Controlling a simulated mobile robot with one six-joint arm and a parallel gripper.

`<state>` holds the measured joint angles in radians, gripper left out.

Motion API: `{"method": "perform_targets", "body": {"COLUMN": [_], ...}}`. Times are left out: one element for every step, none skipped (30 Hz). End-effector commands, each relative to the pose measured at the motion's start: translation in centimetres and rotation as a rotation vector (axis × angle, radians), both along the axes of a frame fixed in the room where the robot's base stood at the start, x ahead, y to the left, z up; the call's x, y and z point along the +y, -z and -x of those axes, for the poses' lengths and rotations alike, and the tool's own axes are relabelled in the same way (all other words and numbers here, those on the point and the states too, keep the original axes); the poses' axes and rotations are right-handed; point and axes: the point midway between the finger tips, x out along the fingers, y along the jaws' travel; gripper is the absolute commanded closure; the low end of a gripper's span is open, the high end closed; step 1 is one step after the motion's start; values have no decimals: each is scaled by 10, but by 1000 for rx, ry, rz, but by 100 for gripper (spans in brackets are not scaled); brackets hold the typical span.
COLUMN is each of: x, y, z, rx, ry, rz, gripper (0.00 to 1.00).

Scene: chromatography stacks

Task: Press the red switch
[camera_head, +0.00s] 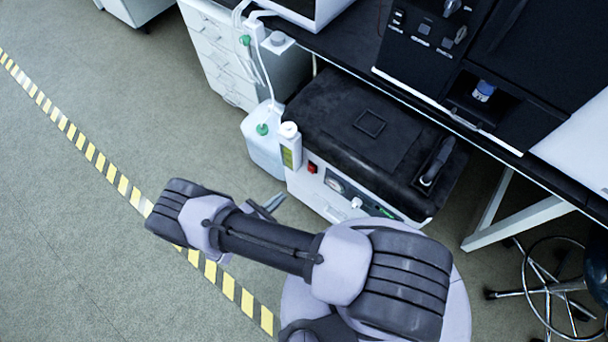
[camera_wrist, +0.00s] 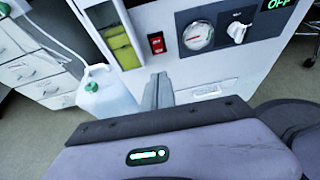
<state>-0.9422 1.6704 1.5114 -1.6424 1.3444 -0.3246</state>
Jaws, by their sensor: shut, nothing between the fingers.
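The red switch (camera_wrist: 157,43) is a small red rocker in a dark frame on the white front panel of a floor unit. It also shows in the head view (camera_head: 312,167), left of the round gauge. My gripper (camera_wrist: 158,80) is shut and empty. In the wrist view its fingertips lie just below the switch, with a gap in the picture; I cannot tell the depth. In the head view my gripper (camera_head: 273,203) shows partly behind my arm, to the lower left of the switch.
A round gauge (camera_wrist: 197,36) and a white knob (camera_wrist: 238,32) sit right of the switch. A white jug (camera_wrist: 105,95) stands on the floor. The floor at left is open.

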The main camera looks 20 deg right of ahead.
Motion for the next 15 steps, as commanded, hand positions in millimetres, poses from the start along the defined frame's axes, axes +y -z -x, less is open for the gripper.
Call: {"method": "perform_targets", "body": {"x": [-1, -1, -1, -1, -1, -1, -1, -1, -1, -2, -3, -5, -7, -10, -15], "y": [4, 5, 6, 6, 6, 5, 5, 5, 5, 5, 6, 7, 9, 11, 14], "z": [2, 2, 2, 2, 2, 2, 2, 2, 2, 2, 1, 0, -2, -3, -7], "rx": [4, 6, 7, 7, 7, 6, 6, 7, 7, 6, 7, 7, 7, 6, 6], "ry": [-13, -19, -22, -22, -21, -20, -20, -20, -19, -18, -17, -16, -15, -14, -14], "rz": [8, 11, 13, 13, 12, 12, 12, 11, 11, 11, 11, 11, 12, 12, 12], "gripper": [100, 100, 100, 100, 100, 100, 100, 100, 100, 100, 100, 100, 100, 100, 100]}}
